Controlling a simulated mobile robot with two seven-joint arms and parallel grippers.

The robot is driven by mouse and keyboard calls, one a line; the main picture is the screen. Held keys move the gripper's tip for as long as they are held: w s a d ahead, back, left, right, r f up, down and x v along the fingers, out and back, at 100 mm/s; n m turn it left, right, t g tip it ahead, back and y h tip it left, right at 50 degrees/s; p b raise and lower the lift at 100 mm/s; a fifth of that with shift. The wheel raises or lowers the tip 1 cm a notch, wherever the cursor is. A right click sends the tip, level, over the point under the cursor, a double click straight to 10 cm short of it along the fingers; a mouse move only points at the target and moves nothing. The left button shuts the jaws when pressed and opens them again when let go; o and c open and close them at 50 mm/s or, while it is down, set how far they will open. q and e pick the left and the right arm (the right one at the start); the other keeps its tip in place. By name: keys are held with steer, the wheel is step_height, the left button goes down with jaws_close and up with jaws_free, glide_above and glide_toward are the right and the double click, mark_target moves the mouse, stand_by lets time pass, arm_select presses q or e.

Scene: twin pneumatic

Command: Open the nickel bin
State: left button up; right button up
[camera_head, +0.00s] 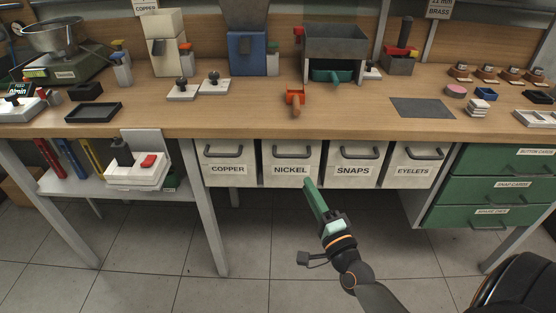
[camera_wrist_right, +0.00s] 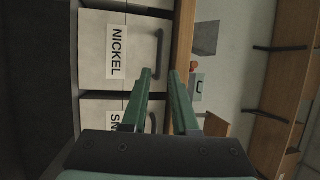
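The nickel bin (camera_head: 268,177) is a pale drawer front with a NICKEL label and a dark bar handle (camera_head: 291,153). It hangs under the workbench between the copper and snaps bins, its front about level with theirs, so it appears closed. My right gripper (camera_head: 308,183), with green fingers, is in front of the bin's lower right part in the head view. In the right wrist view the bin (camera_wrist_right: 92,30) and its handle (camera_wrist_right: 159,45) lie ahead of the fingertips (camera_wrist_right: 160,72). The fingers are apart with nothing between them. My left gripper is not in view.
The copper bin (camera_head: 228,182), snaps bin (camera_head: 352,181) and eyelets bin (camera_head: 413,181) flank it. The wooden benchtop (camera_head: 230,120) runs above. Green drawers (camera_head: 503,189) stand to the right and a table leg (camera_head: 207,215) to the left. The floor in front is clear.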

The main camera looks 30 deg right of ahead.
mark_target(291, 156)
steer(key=shift+b+x, duration=0.3)
steer(key=shift+x, duration=5.5)
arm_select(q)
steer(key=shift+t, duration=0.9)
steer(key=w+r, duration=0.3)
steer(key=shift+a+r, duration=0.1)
arm_select(e)
steer(key=shift+f, duration=0.1)
steer(key=shift+c, duration=0.4)
steer(key=c, duration=0.3)
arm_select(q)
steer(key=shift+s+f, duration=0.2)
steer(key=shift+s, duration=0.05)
arm_select(e)
jaws_close()
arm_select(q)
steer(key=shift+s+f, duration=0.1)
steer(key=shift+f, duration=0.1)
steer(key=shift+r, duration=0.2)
